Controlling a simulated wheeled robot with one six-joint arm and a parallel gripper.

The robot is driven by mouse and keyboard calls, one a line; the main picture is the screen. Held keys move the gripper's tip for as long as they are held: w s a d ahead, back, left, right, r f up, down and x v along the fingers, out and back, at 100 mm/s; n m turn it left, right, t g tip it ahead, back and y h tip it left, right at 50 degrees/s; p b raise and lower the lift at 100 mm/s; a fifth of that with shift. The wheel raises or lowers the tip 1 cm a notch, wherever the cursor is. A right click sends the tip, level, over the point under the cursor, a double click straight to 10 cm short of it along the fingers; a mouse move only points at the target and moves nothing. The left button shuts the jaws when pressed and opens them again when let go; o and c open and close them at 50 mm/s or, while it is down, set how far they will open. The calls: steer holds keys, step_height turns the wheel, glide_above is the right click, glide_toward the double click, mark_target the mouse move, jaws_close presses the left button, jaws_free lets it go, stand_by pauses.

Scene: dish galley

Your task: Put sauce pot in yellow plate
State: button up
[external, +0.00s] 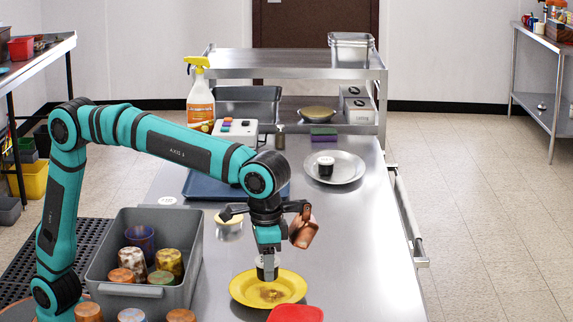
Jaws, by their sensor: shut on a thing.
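My gripper (267,266) points down over the yellow plate (240,289). It is shut on a small black-and-white pot, which I take to be the sauce pot (262,272); the fingers hide much of it. The pot is low over the back half of the plate. I cannot tell whether its base touches the plate. A brown mark shows on the plate's middle.
A tilted copper cup (304,232) shows right beside my wrist; contact is unclear. A grey bin (126,288) of cups is left, a red item (295,314) in front. The counter's right side is clear.

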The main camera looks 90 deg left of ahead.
mark_target(268, 295)
steer(key=shift+f, duration=2.3)
steer(key=shift+f, duration=0.1)
steer(key=o, duration=1)
step_height(268, 295, up, 12)
steer(key=shift+r, duration=0.15)
steer(key=shift+a, duration=0.1)
